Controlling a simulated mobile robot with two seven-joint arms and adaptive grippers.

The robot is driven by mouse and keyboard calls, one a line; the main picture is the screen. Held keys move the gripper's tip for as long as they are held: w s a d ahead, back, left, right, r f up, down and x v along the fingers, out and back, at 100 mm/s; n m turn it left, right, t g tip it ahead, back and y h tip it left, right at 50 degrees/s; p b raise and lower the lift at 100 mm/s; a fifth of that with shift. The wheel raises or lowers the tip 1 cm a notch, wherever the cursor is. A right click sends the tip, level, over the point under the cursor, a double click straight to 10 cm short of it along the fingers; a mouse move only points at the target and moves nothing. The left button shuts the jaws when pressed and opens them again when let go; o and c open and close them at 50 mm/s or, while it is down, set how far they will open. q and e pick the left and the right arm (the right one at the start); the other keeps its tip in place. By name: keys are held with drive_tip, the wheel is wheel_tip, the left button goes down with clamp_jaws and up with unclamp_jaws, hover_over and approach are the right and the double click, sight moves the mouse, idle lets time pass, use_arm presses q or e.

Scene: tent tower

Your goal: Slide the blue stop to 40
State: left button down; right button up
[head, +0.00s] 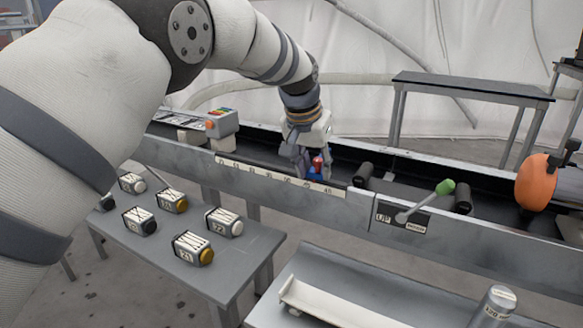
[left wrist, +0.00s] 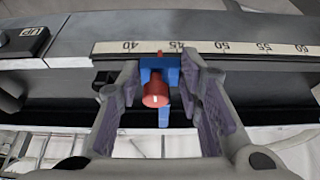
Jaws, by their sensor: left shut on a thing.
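The blue stop (head: 316,174) with its red knob (head: 318,162) sits on the rail beside the numbered scale (head: 270,180). In the left wrist view the blue stop (left wrist: 160,66) lies between the 40 and 45 marks of the scale (left wrist: 215,47), and its red knob (left wrist: 156,94) points toward the camera. My left gripper (head: 308,165) comes down over the stop from above. In the left wrist view its fingers (left wrist: 158,100) stand on both sides of the stop and are closed on it. My right gripper is not in view.
A lever with a green handle (head: 445,187) stands right of the scale, by an "UP" label (head: 384,218). A grey box with coloured buttons (head: 222,122) is left. Several numbered blocks (head: 193,249) stand on a low table (head: 240,270) in front.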

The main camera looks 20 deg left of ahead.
sight(332, 181)
use_arm(q)
drive_tip(key=d, duration=0.3)
drive_tip(key=shift+s, duration=0.15)
drive_tip(key=shift+d+f, duration=0.1)
drive_tip(key=shift+d, duration=0.2)
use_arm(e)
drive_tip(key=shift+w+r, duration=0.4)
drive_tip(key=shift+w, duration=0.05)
use_arm(q)
drive_tip(key=c, duration=1.4)
unclamp_jaws()
drive_tip(key=shift+o, duration=1.4)
drive_tip(key=shift+d, duration=0.15)
